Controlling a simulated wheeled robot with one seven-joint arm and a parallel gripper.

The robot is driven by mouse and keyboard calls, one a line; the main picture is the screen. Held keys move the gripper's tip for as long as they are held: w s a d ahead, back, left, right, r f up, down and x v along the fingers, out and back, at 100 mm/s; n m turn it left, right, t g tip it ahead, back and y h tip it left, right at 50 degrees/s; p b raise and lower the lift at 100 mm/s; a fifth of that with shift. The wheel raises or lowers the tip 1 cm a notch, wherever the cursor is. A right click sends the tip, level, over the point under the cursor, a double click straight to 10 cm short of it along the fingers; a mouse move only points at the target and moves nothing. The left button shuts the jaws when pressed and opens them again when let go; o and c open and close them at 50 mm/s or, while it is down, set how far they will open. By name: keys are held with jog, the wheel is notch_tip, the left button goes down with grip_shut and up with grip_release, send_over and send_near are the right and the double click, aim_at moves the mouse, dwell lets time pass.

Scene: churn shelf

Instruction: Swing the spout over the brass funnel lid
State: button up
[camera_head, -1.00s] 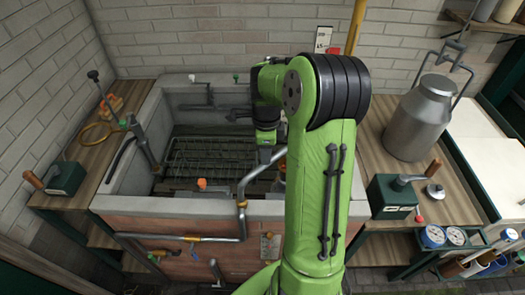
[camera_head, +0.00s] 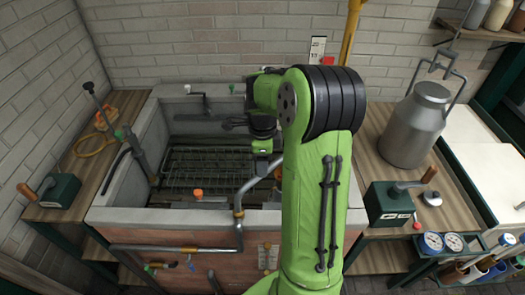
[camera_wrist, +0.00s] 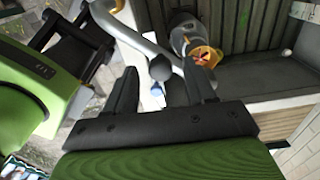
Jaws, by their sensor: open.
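The spout is a bent grey metal pipe (camera_head: 248,188) at the front rim of the stone basin. It rises and slants right toward my arm. My gripper (camera_wrist: 160,75) is open, one black finger on each side of that pipe end; contact cannot be told. In the head view my gripper (camera_head: 262,166) is small and partly hidden. A brass-coloured round piece with an orange centre, apparently the funnel lid (camera_wrist: 203,57), lies just beyond the right finger.
The basin (camera_head: 155,215) holds a wire rack (camera_head: 205,170) and an orange-capped piece (camera_head: 197,194). A milk can (camera_head: 412,125) and a green crank box (camera_head: 390,203) stand on the right bench. Another crank box (camera_head: 55,190) stands at left. Pipes run along the basin front.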

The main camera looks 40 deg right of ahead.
notch_tip(320, 180, up, 15)
jog(key=p, duration=0.2)
jog(key=shift+r, duration=0.2)
jog(key=s+a+r+n+t+h, duration=0.1)
jog(key=s+a+r+n, duration=0.15)
jog(key=a+n, duration=0.35)
jog(key=s+a+r+n+t+h, duration=0.1)
jog(key=s+a+n, duration=0.3)
jog(key=a+n, duration=0.15)
jog(key=s+a+f+n+t+y, duration=0.2)
jog(key=s+a+f+n+t, duration=0.1)
jog(key=s+a+n, duration=0.4)
jog(key=s+n, duration=0.3)
jog(key=n, duration=0.4)
jog(key=shift+a+f+n+t, duration=0.3)
jog(key=shift+a+n, duration=0.05)
